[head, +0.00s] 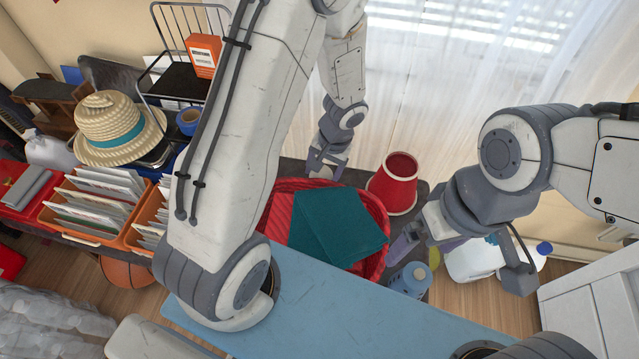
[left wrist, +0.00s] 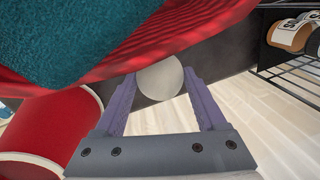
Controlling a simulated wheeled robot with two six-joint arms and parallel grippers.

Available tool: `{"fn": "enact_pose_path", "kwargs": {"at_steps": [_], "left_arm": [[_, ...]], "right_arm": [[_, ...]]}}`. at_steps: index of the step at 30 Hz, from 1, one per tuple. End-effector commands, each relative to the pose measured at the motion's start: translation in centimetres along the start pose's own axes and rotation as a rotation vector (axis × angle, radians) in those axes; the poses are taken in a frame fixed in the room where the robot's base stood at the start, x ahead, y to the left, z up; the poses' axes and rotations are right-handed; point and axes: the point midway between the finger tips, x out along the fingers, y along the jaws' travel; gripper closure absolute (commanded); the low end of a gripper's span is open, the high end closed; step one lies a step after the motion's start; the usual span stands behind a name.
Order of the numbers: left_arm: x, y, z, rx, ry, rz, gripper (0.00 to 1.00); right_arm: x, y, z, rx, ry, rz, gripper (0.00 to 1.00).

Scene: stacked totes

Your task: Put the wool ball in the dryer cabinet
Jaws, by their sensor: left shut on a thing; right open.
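The wool ball (left wrist: 160,78) is a plain pale sphere, held between the purple fingertips of my left gripper (left wrist: 160,84) in the left wrist view. In the head view my left gripper (head: 322,168) is at the far edge of the red basket (head: 379,262); I cannot clearly make out the ball there. My right gripper (head: 412,238) is open and empty, to the right of the basket and above a blue bottle (head: 410,280). A white cabinet (head: 590,305) stands at the lower right; I cannot tell whether it is the dryer cabinet.
A teal cloth (head: 340,225) lies in the basket. A red bucket (head: 393,185) stands behind it, and a white jug (head: 474,260) is near my right gripper. A straw hat (head: 112,122), orange file bins (head: 85,235) and a wire rack (head: 172,82) crowd the left.

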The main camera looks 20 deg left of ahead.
Motion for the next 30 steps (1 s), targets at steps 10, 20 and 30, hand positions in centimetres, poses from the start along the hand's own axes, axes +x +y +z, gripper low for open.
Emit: {"fn": "enact_pose_path", "kwargs": {"at_steps": [10, 20, 30], "left_arm": [[4.0, 0.8, 0.0, -0.001, 0.000, 0.001, 0.81], [4.2, 0.8, -0.1, -0.001, 0.002, 0.001, 0.81], [4.2, 0.8, 0.0, -0.001, 0.001, 0.001, 0.00]], "right_arm": [[2.2, 0.2, 0.1, 0.000, 0.000, 0.000, 0.00], [2.3, 0.2, 0.1, 0.000, 0.000, 0.000, 0.00], [2.3, 0.2, 0.1, 0.000, 0.000, 0.000, 0.00]]}}
